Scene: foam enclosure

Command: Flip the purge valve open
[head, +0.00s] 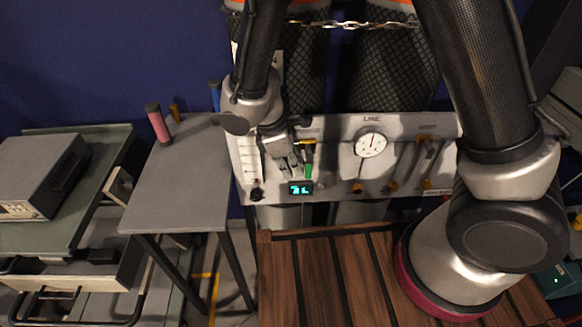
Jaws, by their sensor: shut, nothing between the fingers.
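A light panel (336,150) stands upright across the middle of the head view, with a round dial gauge (371,143) under the word "LINE". To the right of the gauge are several valve levers (408,160) with yellow-orange parts. My gripper (290,166) is in front of the panel's left part, shut and empty. Close to its right is a small green piece (309,171). My gripper hides part of the panel behind it, and I cannot tell whether it touches anything.
A lit digital display (300,188) and a black knob (257,194) sit low on the panel. A chain (350,25) hangs above, before dark mesh-covered cylinders. A grey table (180,180) holds a pink-handled item (157,124). Dark wooden slats (330,270) lie below the panel.

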